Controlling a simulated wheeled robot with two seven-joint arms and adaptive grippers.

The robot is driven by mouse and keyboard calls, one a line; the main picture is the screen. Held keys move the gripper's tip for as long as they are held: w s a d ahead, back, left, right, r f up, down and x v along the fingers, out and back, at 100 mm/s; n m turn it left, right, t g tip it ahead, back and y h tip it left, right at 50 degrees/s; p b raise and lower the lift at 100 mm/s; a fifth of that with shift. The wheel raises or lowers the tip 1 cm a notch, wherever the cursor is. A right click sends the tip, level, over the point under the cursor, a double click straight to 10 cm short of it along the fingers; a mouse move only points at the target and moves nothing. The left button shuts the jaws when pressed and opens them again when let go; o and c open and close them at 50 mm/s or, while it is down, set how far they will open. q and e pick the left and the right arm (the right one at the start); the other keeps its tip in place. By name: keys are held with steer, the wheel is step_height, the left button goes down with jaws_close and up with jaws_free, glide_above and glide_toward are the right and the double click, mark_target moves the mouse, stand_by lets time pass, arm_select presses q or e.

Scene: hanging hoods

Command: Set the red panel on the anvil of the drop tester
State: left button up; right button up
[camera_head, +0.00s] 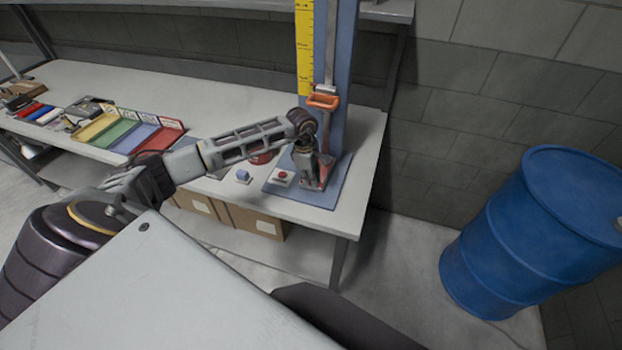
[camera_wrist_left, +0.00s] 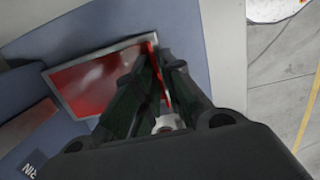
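The drop tester (camera_head: 340,75) stands at the right end of the bench, with a blue column and blue base plate. My left gripper (camera_head: 318,182) is low at the column's foot. In the left wrist view its fingers (camera_wrist_left: 160,105) are close together on the red panel (camera_wrist_left: 159,72), seen nearly edge-on. A bit of the panel's red shows beside the gripper in the head view (camera_head: 326,171). Beside the fingers lies a silver-edged plate (camera_wrist_left: 95,80), apparently the anvil, its face showing red. I cannot tell whether panel and anvil touch. My right gripper is not in view.
An orange drop carriage (camera_head: 323,101) hangs above the gripper, beside a yellow scale (camera_head: 304,45). A red-button box (camera_head: 282,178) and a blue-button box (camera_head: 243,176) stand left of it. Coloured trays (camera_head: 135,135) lie farther left. A blue drum (camera_head: 535,235) stands right of the bench.

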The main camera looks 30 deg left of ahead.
arm_select(q)
steer(key=o, duration=0.3)
steer(key=shift+r, duration=0.1)
step_height(320, 180, up, 12)
steer(key=a, duration=0.1)
steer(key=shift+s+a, duration=0.2)
steer(key=shift+s, duration=0.05)
stand_by(0.5)
